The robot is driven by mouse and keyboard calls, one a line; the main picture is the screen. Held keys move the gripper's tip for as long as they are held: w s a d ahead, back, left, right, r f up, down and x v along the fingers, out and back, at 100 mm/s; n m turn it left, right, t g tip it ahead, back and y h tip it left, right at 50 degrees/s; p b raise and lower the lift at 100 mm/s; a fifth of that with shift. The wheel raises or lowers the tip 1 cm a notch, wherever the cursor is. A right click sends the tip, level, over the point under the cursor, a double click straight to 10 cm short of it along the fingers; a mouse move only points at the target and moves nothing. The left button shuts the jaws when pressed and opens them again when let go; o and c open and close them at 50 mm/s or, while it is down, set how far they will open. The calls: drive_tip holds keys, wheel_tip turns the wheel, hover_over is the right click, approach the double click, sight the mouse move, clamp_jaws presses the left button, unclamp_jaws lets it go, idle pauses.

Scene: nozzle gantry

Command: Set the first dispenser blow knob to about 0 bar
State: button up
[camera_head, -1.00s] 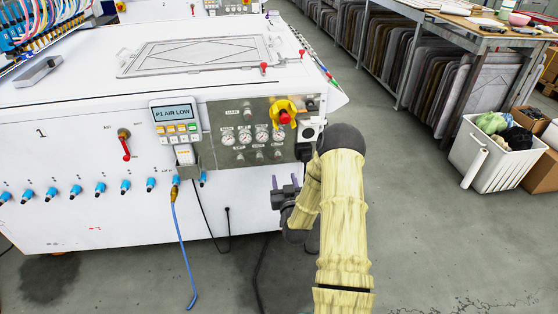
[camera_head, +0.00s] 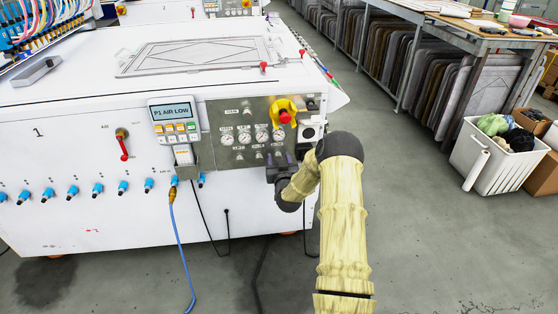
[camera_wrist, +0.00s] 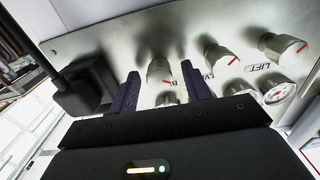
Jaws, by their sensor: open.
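The blow knob (camera_wrist: 158,71) is a silver knob with a red pointer line, on the metal dispenser panel (camera_wrist: 120,42). Its label is partly hidden; only a "B" reads. My gripper (camera_wrist: 160,70) is open, with one dark finger on each side of this knob. I cannot tell whether the fingers touch it. The pointer slants to the lower right in the wrist view. In the head view my gripper (camera_head: 281,165) is at the panel's lower right edge and hides the knob. Gauges (camera_head: 245,138) sit in a row above the knobs there.
Two more silver knobs, the middle one (camera_wrist: 216,58) and the lift one (camera_wrist: 284,48), stand to the right in the wrist view. A black plug-like block (camera_wrist: 82,88) is at left. A yellow-ringed red stop button (camera_head: 284,114) and a pendant reading "P1 AIR LOW" (camera_head: 174,122) are near.

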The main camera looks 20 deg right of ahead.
drive_tip(key=c, duration=1)
drive_tip(key=shift+n, duration=0.5)
drive_tip(key=n, duration=0.2)
drive_tip(key=shift+a+n, duration=0.15)
drive_tip(key=shift+n, duration=0.15)
drive_tip(key=n, duration=0.3)
drive_tip(key=shift+f+n+b, duration=0.1)
drive_tip(key=shift+n+b, duration=0.2)
drive_tip(key=shift+b, duration=0.05)
drive_tip(key=shift+n+b, duration=0.55)
drive_tip(key=shift+n, duration=3.35)
